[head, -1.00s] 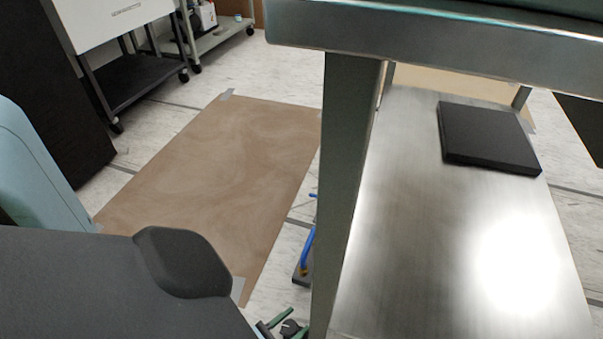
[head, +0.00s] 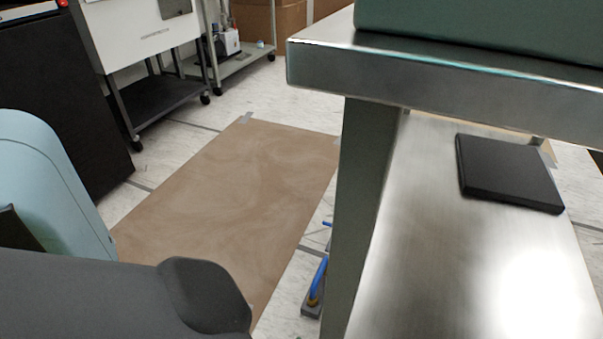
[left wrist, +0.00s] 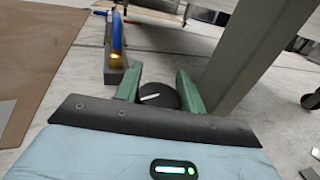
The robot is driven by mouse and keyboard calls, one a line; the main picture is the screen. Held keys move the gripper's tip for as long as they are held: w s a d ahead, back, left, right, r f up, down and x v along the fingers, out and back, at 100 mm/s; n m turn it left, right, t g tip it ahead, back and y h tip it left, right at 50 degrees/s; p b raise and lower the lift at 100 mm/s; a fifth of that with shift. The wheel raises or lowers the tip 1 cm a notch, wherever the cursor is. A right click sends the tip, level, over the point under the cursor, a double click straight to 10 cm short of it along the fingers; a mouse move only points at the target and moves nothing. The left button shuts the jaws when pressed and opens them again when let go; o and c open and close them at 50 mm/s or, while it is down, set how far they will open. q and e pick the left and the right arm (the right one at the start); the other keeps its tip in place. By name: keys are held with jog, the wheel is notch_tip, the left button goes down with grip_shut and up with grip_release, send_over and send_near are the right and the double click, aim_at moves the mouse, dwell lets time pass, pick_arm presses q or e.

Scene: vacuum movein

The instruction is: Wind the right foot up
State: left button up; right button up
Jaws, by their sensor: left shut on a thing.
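In the left wrist view, a black round foot knob (left wrist: 160,97) with a white mark on its top sits low beside the grey-green table leg (left wrist: 255,50). My left gripper (left wrist: 158,76) has its two green fingers on either side of the knob, shut on it. The knob's underside is hidden. In the head view the same leg (head: 362,200) stands under the steel table, and its lower end is out of the picture. My right gripper is in neither view.
A grey block with a blue and brass part (head: 315,290) lies on the floor left of the leg. A brown mat (head: 230,190) is taped down further left. A black flat slab (head: 510,172) lies on the steel lower shelf (head: 440,230).

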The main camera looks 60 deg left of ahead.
pick_arm(q)
jog(key=shift+a+n+g+y, duration=0.15)
jog(key=shift+n+g+y, duration=0.2)
jog(key=shift+n+y, duration=0.45)
jog(key=shift+a+n+g+y, duration=0.1)
jog(key=shift+n+g+y, duration=0.35)
jog(key=shift+y, duration=0.65)
